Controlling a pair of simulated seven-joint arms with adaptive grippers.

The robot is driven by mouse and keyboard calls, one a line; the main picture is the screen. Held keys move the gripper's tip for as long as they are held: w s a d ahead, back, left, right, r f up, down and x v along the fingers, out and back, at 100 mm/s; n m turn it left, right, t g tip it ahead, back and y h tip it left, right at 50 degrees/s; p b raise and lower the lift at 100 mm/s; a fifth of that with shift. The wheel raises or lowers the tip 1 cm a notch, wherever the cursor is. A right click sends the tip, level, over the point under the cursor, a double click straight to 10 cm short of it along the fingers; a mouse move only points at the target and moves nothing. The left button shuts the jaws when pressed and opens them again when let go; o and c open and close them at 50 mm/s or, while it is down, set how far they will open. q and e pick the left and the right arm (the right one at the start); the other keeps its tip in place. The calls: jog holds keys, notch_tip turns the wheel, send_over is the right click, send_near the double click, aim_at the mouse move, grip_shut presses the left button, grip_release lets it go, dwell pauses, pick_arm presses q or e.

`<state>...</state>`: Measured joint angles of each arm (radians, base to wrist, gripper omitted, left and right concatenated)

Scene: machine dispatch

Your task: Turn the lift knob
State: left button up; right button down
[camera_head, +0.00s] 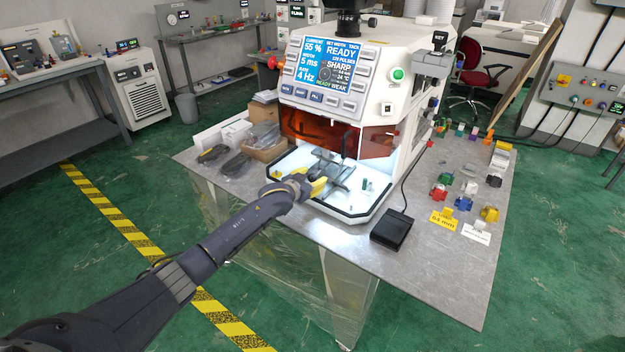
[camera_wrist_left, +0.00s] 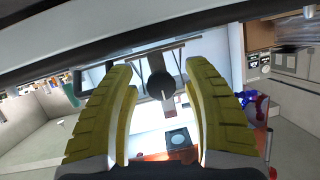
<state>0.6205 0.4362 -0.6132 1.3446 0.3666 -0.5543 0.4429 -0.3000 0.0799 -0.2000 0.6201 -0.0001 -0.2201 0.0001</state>
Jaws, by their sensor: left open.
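My left gripper (camera_head: 318,187) reaches into the lit open chamber of the white machine (camera_head: 375,75). In the left wrist view its yellow ribbed fingers (camera_wrist_left: 160,70) are open, one on each side of a dark round knob (camera_wrist_left: 161,86) with a pale pointer line. The knob appears between the fingers with gaps on both sides. I cannot tell how far in depth it is from the fingertips. The knob, which looks like the lift knob, is not clearly visible in the head view. A grey metal stage (camera_head: 340,170) stands at the gripper. My right gripper is not in view.
The chamber has a dark-edged white floor tray (camera_head: 352,209) and an orange window (camera_head: 310,131) above. A black pedal (camera_head: 392,230) lies in front. Several coloured parts (camera_head: 440,192) are at right. A cardboard box (camera_head: 265,150) is at left.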

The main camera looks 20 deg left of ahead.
pick_arm(q)
jog(key=v, duration=1.2)
jog(key=shift+s+d, duration=0.1)
dwell(0.4)
